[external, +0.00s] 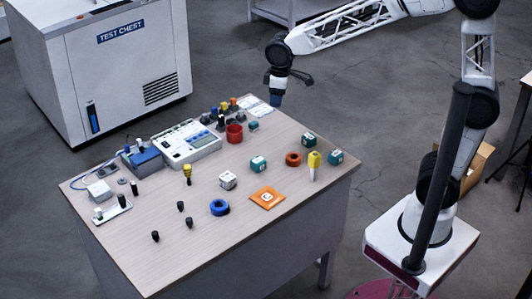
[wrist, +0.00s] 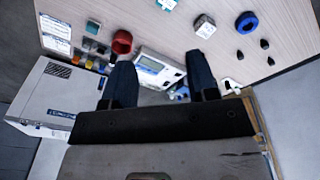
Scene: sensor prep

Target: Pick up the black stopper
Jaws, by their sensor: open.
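Several small black stoppers stand on the table's front left part in the external view, one at the front (external: 155,236) and two others (external: 180,206) (external: 189,221) behind and to its right. Three small black pieces also show at the right of the wrist view (wrist: 264,44) (wrist: 240,55) (wrist: 271,61). My gripper (external: 276,100) hangs at the table's far edge, well away from the stoppers. In the wrist view its two dark fingers (wrist: 160,62) are apart with nothing held between them.
A blue ring (external: 219,207), white cube (external: 228,180) and orange card (external: 267,198) lie right of the stoppers. A red cup (external: 234,133) and a white instrument (external: 188,145) stand farther back. Teal cubes (external: 258,164) and a yellow-topped piece (external: 314,162) are right. The front edge is clear.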

